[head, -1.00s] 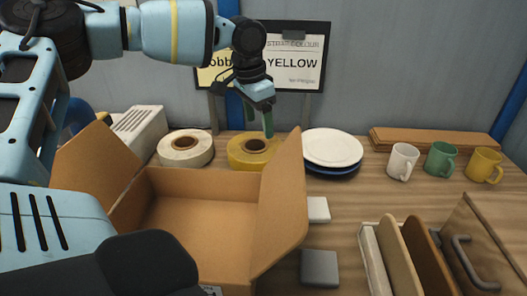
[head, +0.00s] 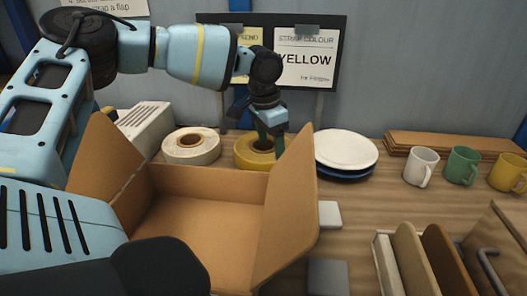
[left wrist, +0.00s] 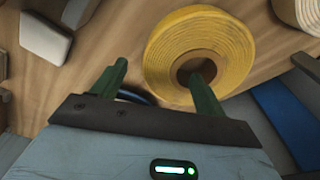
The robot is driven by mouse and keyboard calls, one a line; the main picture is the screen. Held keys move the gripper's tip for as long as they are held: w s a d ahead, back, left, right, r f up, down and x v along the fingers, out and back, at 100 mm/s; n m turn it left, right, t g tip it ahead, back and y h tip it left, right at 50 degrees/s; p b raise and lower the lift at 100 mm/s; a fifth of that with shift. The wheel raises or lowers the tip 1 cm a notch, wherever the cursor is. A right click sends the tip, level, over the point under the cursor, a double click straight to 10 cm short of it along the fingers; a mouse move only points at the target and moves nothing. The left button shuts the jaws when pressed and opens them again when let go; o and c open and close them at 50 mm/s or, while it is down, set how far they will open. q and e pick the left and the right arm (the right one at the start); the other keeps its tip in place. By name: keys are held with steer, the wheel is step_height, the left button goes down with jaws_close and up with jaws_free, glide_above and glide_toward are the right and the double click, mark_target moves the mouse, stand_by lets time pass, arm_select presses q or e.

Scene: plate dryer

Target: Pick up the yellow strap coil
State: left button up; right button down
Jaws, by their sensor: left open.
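The yellow strap coil (head: 243,158) lies flat on the table behind the open cardboard box, between a white coil and a stack of plates. In the left wrist view the coil (left wrist: 172,52) shows as a thick ring with a brown core. My left gripper (head: 270,147) points down at its right side, open with green fingers. In the left wrist view (left wrist: 158,72) one finger shows over the coil's hole and the other outside its rim, with part of the ring between. I cannot tell how deep the fingers reach. My right gripper is not in view.
The cardboard box (head: 205,225) has raised flaps; the right one (head: 289,205) stands close in front of the gripper. A white coil (head: 178,157) is left of the yellow one, plates (head: 346,150) right. Mugs (head: 421,167) stand farther right. A sign (head: 305,62) reads YELLOW.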

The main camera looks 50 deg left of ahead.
mark_target(273, 155)
arm_select(q)
steer(key=f, duration=0.2)
steer(key=w+f, duration=0.1)
steer(key=f, duration=0.1)
steer(key=shift+f, duration=0.2)
steer(key=shift+s, duration=0.1)
steer(key=c, duration=1.4)
steer(key=shift+r, duration=0.1)
steer(key=shift+c, duration=0.2)
step_height(273, 155, up, 10)
